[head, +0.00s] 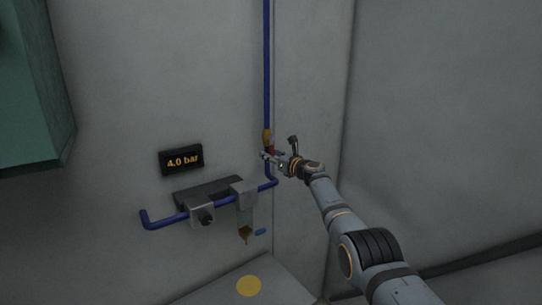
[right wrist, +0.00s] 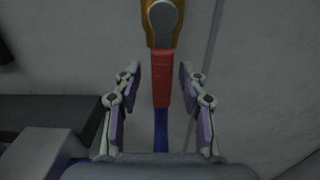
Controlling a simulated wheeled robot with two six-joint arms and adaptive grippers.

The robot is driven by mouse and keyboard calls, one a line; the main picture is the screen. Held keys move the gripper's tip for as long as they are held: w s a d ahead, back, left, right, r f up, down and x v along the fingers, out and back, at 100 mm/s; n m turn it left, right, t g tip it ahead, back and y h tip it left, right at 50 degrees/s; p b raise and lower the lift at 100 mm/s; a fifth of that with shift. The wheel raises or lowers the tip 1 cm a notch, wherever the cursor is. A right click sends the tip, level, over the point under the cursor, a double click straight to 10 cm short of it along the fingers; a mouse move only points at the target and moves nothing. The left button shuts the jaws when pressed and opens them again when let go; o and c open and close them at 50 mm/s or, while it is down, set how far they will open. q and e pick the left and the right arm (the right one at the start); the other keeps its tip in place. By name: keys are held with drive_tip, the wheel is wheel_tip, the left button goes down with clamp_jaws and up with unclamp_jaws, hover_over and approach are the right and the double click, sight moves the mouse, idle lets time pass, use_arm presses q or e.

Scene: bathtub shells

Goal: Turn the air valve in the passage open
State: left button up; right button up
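The air valve is a brass body (head: 267,135) on a vertical blue pipe at the wall, and it also shows at the top of the right wrist view (right wrist: 178,30). Its red lever (right wrist: 162,82) hangs straight down along the blue pipe, in line with it. My right gripper (head: 270,156) is at the valve in the head view. In the right wrist view its two fingers (right wrist: 160,85) stand apart on both sides of the red lever, with a visible gap on each side. My left gripper is not in view.
A display (head: 181,160) on the wall reads 4.0 bar. Below it a grey fitting (head: 203,216) and a bracket sit on the horizontal blue pipe (head: 165,222). A green cabinet (head: 35,95) hangs at the left. A wall corner is close to the right of the valve.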

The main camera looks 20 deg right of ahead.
drive_tip(key=shift+d, duration=0.1)
drive_tip(key=shift+v, duration=0.85)
drive_tip(key=v, duration=1)
drive_tip(key=shift+s, duration=0.15)
